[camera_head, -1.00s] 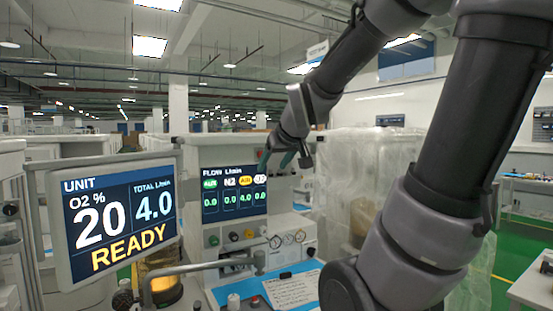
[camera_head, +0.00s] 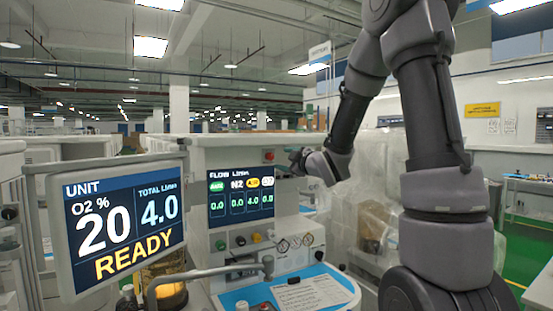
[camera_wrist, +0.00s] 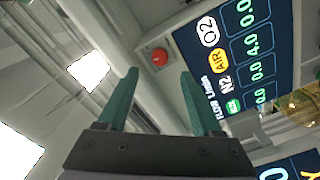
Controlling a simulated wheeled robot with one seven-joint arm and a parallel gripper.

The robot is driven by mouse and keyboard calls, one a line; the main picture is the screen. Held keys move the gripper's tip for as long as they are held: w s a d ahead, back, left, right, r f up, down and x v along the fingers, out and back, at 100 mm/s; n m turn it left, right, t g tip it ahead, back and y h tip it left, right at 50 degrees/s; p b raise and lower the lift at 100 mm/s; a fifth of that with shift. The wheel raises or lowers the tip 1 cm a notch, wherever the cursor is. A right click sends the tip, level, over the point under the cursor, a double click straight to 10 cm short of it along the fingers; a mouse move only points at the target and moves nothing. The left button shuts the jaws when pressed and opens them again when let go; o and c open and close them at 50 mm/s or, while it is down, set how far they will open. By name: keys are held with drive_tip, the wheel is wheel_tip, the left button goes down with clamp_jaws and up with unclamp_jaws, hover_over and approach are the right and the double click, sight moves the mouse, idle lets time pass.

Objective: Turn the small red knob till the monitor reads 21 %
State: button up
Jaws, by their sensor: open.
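The small red knob (camera_head: 269,156) sits on a pale square plate at the upper right of the flow display. In the wrist view the red knob (camera_wrist: 159,57) shows beyond and roughly between my fingertips, with a gap in front of it. My gripper (camera_wrist: 158,74) is open and empty, its two green fingers spread. In the head view my gripper (camera_head: 294,158) is just right of the knob, partly merged with the dark wrist. The monitor (camera_head: 124,222) reads O2 20 %, total 4.0 L/min and READY.
The flow display (camera_head: 240,194) shows 4.0 under AIR and 0.0 in the other columns. Green, black and yellow knobs (camera_head: 256,238) and gauges (camera_head: 282,245) sit below it. A bent metal arm (camera_head: 210,271) crosses above the blue worktop (camera_head: 236,297). Wrapped equipment (camera_head: 372,185) stands at right.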

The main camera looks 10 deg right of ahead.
sight(271, 157)
drive_tip(key=x, duration=0.7)
drive_tip(key=shift+w, duration=0.2)
